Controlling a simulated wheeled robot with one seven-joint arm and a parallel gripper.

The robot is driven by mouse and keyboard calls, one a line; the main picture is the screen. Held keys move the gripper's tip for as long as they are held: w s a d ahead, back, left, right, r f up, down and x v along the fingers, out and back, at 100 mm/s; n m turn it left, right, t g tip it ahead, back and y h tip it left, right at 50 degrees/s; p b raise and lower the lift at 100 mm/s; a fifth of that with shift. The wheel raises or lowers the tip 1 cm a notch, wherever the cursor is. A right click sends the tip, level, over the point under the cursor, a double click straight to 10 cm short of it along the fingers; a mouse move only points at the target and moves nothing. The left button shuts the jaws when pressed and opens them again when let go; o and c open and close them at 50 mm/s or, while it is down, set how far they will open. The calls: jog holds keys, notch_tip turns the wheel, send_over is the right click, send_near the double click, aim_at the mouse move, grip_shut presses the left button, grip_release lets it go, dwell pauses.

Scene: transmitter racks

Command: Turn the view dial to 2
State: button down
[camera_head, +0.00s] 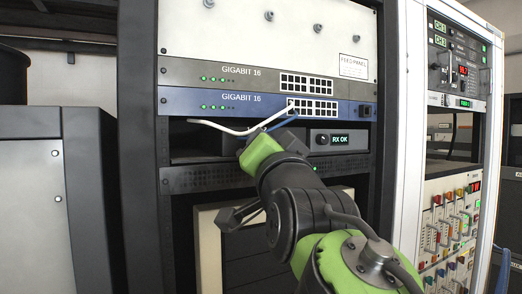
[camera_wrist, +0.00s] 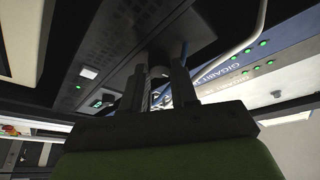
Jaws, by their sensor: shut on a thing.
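My gripper (camera_wrist: 158,70) shows in the wrist view with its two dark fingers on either side of a small grey round knob, apparently the view dial (camera_wrist: 157,72). The fingers are shut on it. The dial's marks and pointer cannot be read. In the head view my arm covers the dial and my fingertips. A dark unit with a lit "RX OK" display (camera_head: 342,139) lies just right of my wrist, below the blue switch. That display is small and green in the wrist view (camera_wrist: 106,98).
A white cable (camera_head: 222,129) and a blue cable (camera_head: 279,119) hang from the blue GIGABIT 16 switch (camera_head: 240,104) close above my wrist. A vented strip (camera_head: 200,179) runs below. A second rack with knobs and coloured plugs (camera_head: 448,225) stands at the right.

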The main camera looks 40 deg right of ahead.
jog(key=shift+w+a+r+m+g+p, duration=0.15)
jog(key=shift+m+g+p, duration=0.55)
jog(key=shift+m, duration=1.6)
jog(key=shift+s+r+m+g+p, duration=0.1)
jog(key=shift+m+g+p, duration=0.15)
jog(key=shift+m+g, duration=1.45)
jog(key=shift+m+t, duration=0.6)
jog(key=shift+m, duration=0.1)
jog(key=c, duration=0.9)
grip_release()
jog(key=shift+w, duration=0.1)
